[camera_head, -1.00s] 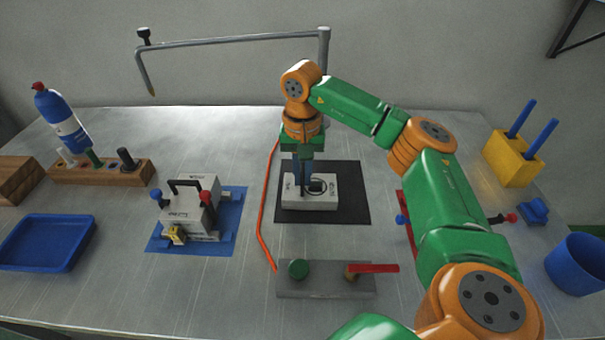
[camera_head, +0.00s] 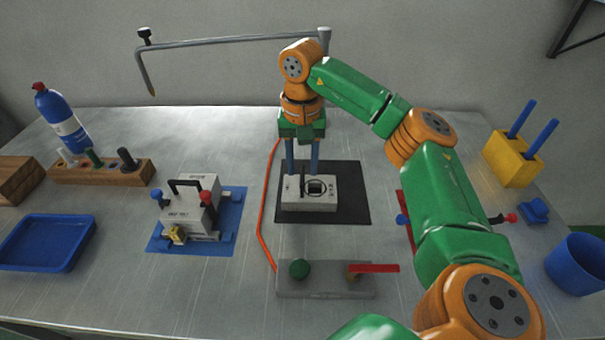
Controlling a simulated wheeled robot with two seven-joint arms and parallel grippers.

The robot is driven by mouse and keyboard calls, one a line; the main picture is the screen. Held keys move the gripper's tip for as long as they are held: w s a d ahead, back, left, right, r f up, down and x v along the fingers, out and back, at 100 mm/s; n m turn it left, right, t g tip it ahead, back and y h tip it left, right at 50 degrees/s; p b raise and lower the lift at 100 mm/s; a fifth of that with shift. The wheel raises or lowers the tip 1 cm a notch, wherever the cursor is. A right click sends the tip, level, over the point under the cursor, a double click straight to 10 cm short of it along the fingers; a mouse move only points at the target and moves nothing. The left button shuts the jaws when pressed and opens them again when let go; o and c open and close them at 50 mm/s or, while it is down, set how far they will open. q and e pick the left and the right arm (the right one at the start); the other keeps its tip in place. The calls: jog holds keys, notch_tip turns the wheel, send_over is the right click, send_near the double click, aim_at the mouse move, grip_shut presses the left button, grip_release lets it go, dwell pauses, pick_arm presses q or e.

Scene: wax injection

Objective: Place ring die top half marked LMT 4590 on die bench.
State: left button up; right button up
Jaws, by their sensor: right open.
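A pale grey ring die half (camera_head: 325,205) lies on the black mat (camera_head: 350,210) in the middle of the bench. Its top shows a dark ring outline, a dark square and a thin dark upright handle; its marking is too small to read. My right gripper (camera_head: 302,172) points down just behind and above this die half. Its two blue fingers are apart, with nothing between them. My left gripper is out of view.
A closed-looking grey die with a black handle (camera_head: 186,184) stands on a blue mat (camera_head: 232,212) at left. A grey plate with a green knob and red lever (camera_head: 330,290) lies in front. An orange cord (camera_head: 262,225) runs beside the black mat. A blue tray (camera_head: 45,243) lies far left.

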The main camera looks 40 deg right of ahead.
notch_tip(320, 180, up, 9)
jog(key=p, duration=0.2)
jog(key=shift+f+p, duration=0.2)
jog(key=shift+p, duration=0.1)
